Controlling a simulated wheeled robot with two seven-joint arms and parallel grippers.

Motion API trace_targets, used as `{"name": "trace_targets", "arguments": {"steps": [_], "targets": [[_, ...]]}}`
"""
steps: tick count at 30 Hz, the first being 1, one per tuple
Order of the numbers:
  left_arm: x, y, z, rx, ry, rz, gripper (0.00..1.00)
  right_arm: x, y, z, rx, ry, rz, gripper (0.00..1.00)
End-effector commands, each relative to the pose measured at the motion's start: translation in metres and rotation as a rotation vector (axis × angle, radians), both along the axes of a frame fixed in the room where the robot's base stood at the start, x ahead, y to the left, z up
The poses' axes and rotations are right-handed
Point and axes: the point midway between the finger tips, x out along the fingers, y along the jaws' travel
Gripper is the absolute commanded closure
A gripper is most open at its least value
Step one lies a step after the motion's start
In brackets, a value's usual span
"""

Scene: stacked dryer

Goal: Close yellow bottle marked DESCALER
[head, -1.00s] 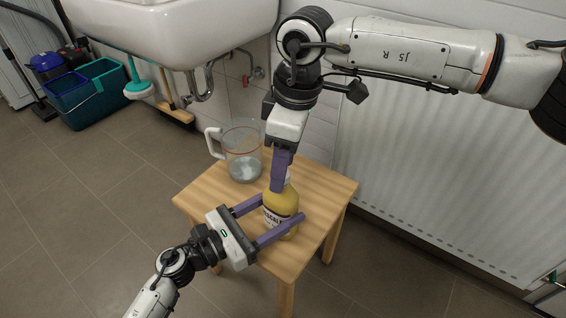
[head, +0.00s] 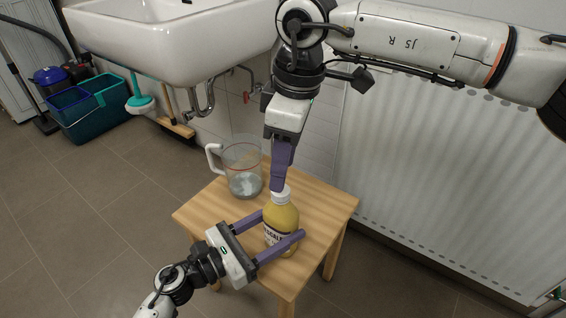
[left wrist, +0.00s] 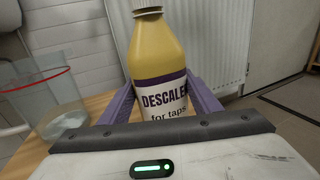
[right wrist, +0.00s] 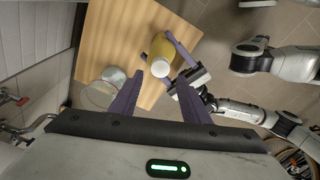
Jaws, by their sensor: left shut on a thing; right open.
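The yellow bottle (head: 281,222) stands upright on the wooden stool, its white cap (head: 281,192) on its neck. The left wrist view shows its label (left wrist: 164,103) reading DESCALER. My left gripper (head: 281,224) is shut on the bottle's body, one finger on each side. My right gripper (head: 279,187) points down just above the cap. In the right wrist view its fingers are apart and empty, with the cap (right wrist: 160,69) between and beyond their tips.
A clear measuring jug (head: 243,170) stands on the stool (head: 325,200), left of and behind the bottle. A radiator (head: 440,180) and a sink (head: 170,45) are behind the stool. Teal buckets (head: 95,105) are on the floor at the far left.

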Motion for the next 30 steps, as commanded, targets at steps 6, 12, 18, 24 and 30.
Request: {"name": "trace_targets", "arguments": {"steps": [6, 12, 18, 24, 30], "targets": [[0.0, 0.0, -0.001, 0.002, 0.0, 0.001, 1.0, 0.0, 0.0, 0.001, -0.011, -0.021, 0.181, 0.57], [0.0, 0.0, -0.001, 0.002, 0.0, 0.0, 1.0, 0.001, 0.001, 0.004, -0.036, -0.065, 0.596, 0.57], [0.0, 0.0, -0.001, 0.002, 0.0, 0.0, 1.0, 0.002, 0.002, 0.008, -0.06, -0.107, 1.05, 0.57], [0.0, 0.0, -0.001, 0.002, 0.0, 0.0, 1.0, 0.002, 0.002, 0.011, -0.08, -0.144, 1.506, 0.57], [0.0, 0.0, -0.001, 0.002, 0.0, 0.0, 1.0, 0.002, 0.002, 0.014, -0.093, -0.175, 1.961, 0.57]]}}
